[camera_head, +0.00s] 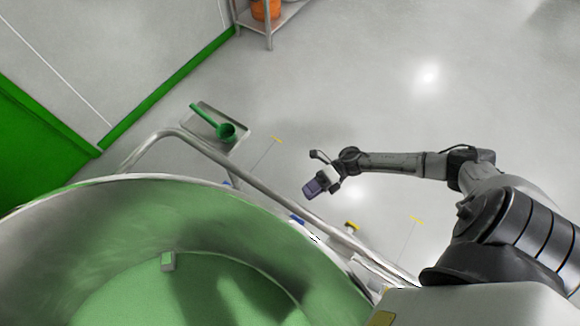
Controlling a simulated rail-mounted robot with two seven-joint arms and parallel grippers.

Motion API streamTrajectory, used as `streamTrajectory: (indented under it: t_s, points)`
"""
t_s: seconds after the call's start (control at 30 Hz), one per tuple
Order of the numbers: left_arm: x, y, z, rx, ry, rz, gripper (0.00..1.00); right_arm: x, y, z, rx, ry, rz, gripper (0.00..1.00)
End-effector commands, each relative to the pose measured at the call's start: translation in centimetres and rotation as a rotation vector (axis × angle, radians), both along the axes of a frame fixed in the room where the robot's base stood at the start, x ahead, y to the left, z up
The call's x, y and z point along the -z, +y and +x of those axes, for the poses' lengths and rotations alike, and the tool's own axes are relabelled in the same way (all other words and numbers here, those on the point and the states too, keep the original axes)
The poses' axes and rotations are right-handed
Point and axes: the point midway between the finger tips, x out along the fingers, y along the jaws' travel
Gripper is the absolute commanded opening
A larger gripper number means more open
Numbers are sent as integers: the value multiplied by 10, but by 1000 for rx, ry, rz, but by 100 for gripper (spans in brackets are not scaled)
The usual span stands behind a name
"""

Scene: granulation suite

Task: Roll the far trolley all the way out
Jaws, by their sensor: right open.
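A large round steel bowl (210,190), green inside, fills the lower left. A bent steel tube rail (262,191) runs along its far side, like a trolley's handle. Only one such bowl and rail show, and I cannot tell whether they are the far trolley; wheels are hidden. My left gripper is not in view.
A small steel tray (238,148) holding a green scoop (225,130) stands beyond the rail. A steel rack (254,24) with an orange container (266,9) stands at the top. A green-edged wall is at left. The grey floor (400,110) is clear at centre and right.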

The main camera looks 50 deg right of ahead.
Motion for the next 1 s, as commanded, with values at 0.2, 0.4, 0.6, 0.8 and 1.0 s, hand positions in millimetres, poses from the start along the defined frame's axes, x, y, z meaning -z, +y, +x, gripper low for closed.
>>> streamTrajectory:
  t_s: [0.2, 0.4, 0.6, 0.8, 1.0]
  points:
    - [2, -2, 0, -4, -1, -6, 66, 7, 38, 11, 0, -2, 4, 59]
    - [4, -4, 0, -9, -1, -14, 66, 11, 60, 17, 2, -1, 2, 59]
    - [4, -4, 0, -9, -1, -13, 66, 14, 71, 19, 1, 0, 1, 59]
    - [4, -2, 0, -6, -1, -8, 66, 14, 74, 20, 1, 0, 0, 59]
    - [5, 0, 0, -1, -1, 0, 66, 14, 73, 20, 1, 0, 0, 55]
